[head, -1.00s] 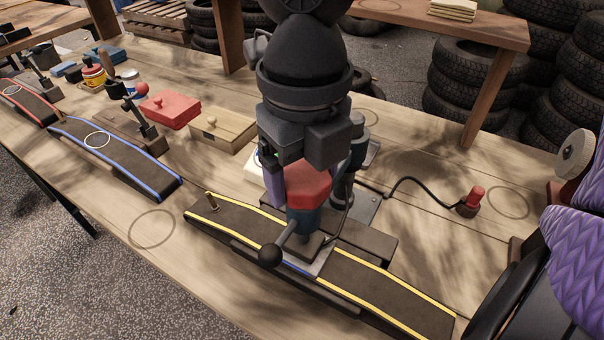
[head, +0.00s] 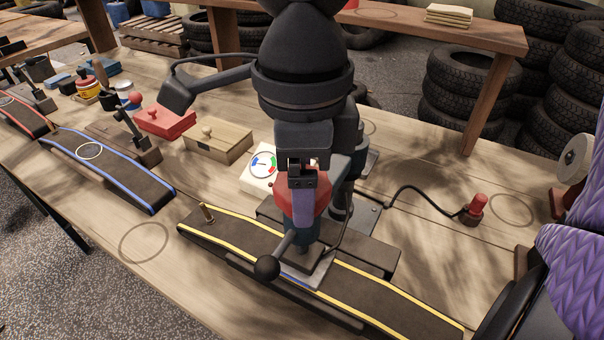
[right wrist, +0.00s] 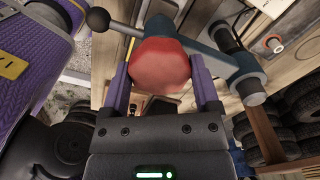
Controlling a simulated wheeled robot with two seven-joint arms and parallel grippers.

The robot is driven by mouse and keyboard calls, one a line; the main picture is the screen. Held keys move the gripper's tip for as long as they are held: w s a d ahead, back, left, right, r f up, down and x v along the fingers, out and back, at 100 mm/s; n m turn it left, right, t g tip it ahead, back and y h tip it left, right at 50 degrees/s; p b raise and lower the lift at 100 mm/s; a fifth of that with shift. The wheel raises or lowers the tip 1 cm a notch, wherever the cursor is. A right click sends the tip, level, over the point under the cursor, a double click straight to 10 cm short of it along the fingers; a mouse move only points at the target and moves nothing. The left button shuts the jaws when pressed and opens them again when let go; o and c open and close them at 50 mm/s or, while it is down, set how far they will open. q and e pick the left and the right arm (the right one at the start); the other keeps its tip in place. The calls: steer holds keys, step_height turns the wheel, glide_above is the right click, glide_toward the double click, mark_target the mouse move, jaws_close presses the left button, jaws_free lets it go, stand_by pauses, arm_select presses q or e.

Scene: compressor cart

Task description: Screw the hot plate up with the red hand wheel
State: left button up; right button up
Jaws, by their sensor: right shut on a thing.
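The red hand wheel (head: 318,204) tops a blue-grey clamp on the yellow-edged belt; it also shows in the right wrist view (right wrist: 160,66). My right gripper (head: 303,208) is above it, pointing down, its purple fingers shut on opposite sides of the wheel, as the right wrist view (right wrist: 163,80) shows. One finger hides part of the wheel in the head view. A pale metal plate (head: 318,274), which looks like the hot plate, lies under the clamp on the belt (head: 375,292). Whether a gap separates it from the belt cannot be seen. My left gripper is not in view.
A black ball handle (head: 267,268) sticks out at the front of the clamp. A dial box (head: 258,180) stands behind it, left of my gripper. A black cable (head: 415,184) runs to a red-topped plug (head: 474,207). The bench is fairly clear on the right.

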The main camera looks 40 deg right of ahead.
steer(key=shift+n, duration=0.9)
steer(key=n, duration=0.2)
steer(key=shift+n, duration=0.4)
steer(key=n, duration=0.9)
steer(key=shift+p, duration=0.3)
steer(key=n, duration=0.2)
steer(key=shift+n, duration=0.4)
steer(key=n, duration=0.3)
steer(key=shift+n+p, duration=0.3)
steer(key=shift+p, duration=0.05)
steer(key=n, duration=0.4)
steer(key=shift+n, duration=0.3)
steer(key=n, duration=0.3)
steer(key=shift+p, duration=0.4)
steer(key=shift+n, duration=1)
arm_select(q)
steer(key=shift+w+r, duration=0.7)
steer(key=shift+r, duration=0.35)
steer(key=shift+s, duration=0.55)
